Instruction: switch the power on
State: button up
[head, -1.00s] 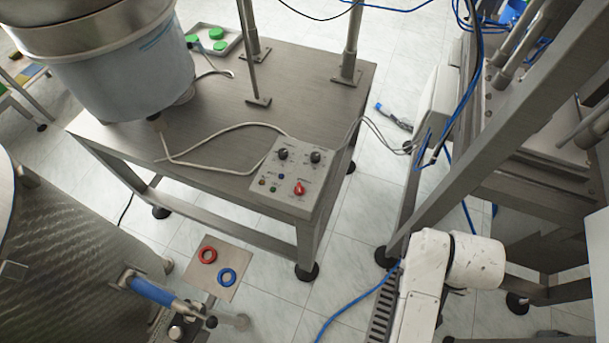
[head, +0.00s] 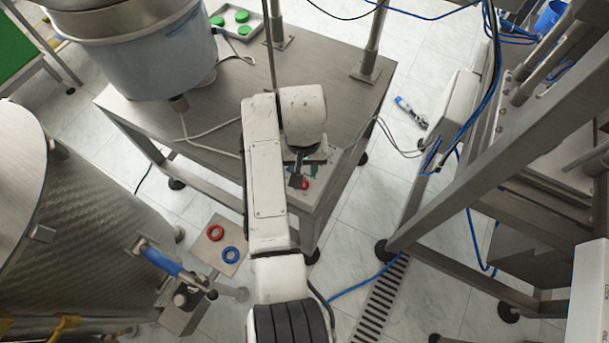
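The control panel (head: 322,188) lies on the front right corner of the metal table. My arm covers most of it, so the black knobs and small buttons are hidden. The red switch knob (head: 306,184) shows just beside the dark fingers of my gripper (head: 299,181). My gripper points down over the panel, close to the red knob. I cannot tell whether the fingers touch the knob, or how far apart they are.
The table (head: 345,108) carries a large feeder bowl (head: 130,50), a tray of green caps (head: 238,20) and metal posts. A metal frame (head: 450,190) stands to the right. A plate with red and blue rings (head: 222,243) is at lower left.

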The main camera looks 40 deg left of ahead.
aim_at(304, 182)
notch_tip(304, 182, down, 6)
jog(key=shift+r, duration=0.1)
dwell(0.4)
grip_shut()
